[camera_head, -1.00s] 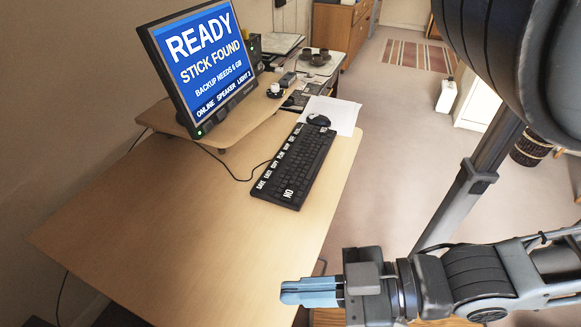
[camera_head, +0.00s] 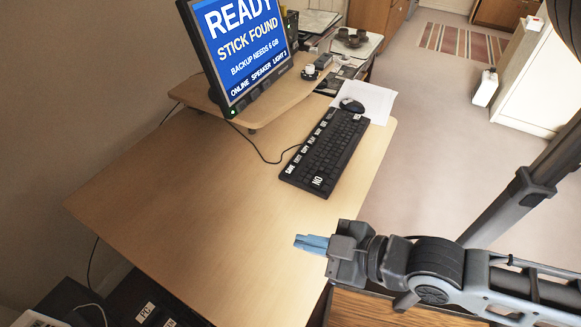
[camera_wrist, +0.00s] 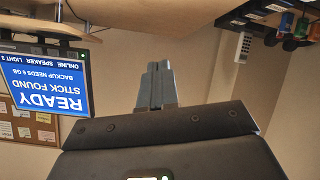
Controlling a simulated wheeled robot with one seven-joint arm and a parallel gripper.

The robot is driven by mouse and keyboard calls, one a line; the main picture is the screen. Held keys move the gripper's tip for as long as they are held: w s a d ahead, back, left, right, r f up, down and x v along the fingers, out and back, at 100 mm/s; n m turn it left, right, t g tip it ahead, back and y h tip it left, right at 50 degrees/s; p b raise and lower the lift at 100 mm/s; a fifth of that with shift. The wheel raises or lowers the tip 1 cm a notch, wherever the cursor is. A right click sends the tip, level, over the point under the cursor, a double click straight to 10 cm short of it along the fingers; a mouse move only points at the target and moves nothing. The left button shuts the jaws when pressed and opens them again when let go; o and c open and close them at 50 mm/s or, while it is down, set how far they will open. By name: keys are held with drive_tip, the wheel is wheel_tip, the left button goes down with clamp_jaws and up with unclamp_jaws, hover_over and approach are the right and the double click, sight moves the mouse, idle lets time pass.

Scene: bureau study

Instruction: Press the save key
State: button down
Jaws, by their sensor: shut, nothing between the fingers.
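The black keyboard (camera_head: 338,150) lies on the wooden desk (camera_head: 200,195). White-labelled keys run along its left edge, and the label at the near end looks like SAVE (camera_head: 289,169). A larger NO label (camera_head: 317,181) is at the near corner. My gripper (camera_head: 311,243) is shut and empty, with blue-grey fingers pointing left. It is at the desk's near right part, on the near side of the keyboard and apart from it. In the wrist view, which looks upside down, the shut fingers (camera_wrist: 155,85) show, but no keyboard.
The monitor (camera_head: 240,50) reads READY, STICK FOUND and stands on a raised shelf (camera_head: 262,106). A mouse (camera_head: 352,105) and white paper (camera_head: 372,98) lie beyond the keyboard. Dark equipment with a PC label (camera_head: 144,311) is at the lower left. The desk's middle is bare.

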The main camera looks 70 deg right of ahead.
drive_tip(key=w+d+f+n+g+h+p, duration=0.1)
drive_tip(key=w+d+f, duration=0.15)
drive_tip(key=d, duration=0.25)
drive_tip(key=w+d+f+g, duration=0.2)
drive_tip(key=d+f, duration=0.1)
drive_tip(key=d, duration=0.2)
wheel_tip(320, 180, up, 4)
drive_tip(key=n+y+p, duration=0.2)
drive_tip(key=n+y, duration=0.1)
drive_tip(key=n, duration=0.3)
hover_over(293, 170)
drive_tip(key=shift+f, duration=0.1)
wheel_tip(293, 170, down, 9)
drive_tip(key=b, duration=0.6)
drive_tip(key=shift+b, duration=0.4)
drive_tip(key=shift+f+b, duration=0.25)
drive_tip(key=shift+b, duration=0.1)
